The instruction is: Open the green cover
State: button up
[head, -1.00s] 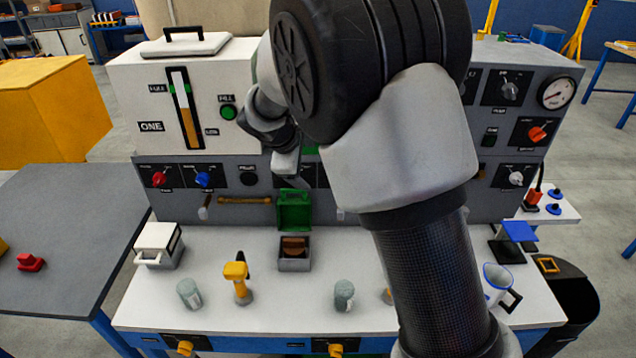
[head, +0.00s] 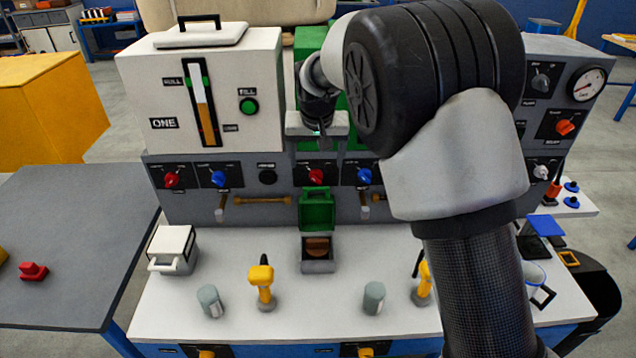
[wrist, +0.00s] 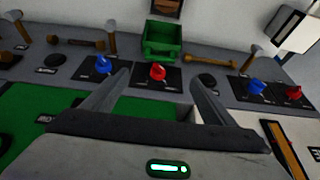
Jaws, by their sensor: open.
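The green cover (head: 317,210) stands raised at the back of a small grey box (head: 318,267) on the white bench. A brown block shows inside the box. The green cover also appears at the top middle of the wrist view (wrist: 162,38). My gripper (head: 322,140) is above and behind the cover, near the panel's row of knobs, and apart from the cover. In the wrist view my gripper (wrist: 160,84) has its two fingers spread with nothing held between them. My arm hides part of the panel's right side.
Red and blue knobs (head: 316,176) line the panel below my gripper. A brown horizontal handle (head: 262,200) is left of the cover. Grey cylinders (head: 374,298) and a yellow-topped lever (head: 262,285) stand in front. A white-lidded box (head: 171,250) is on the left.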

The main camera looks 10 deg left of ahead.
aim_at(316, 187)
jog(key=x, duration=1.3)
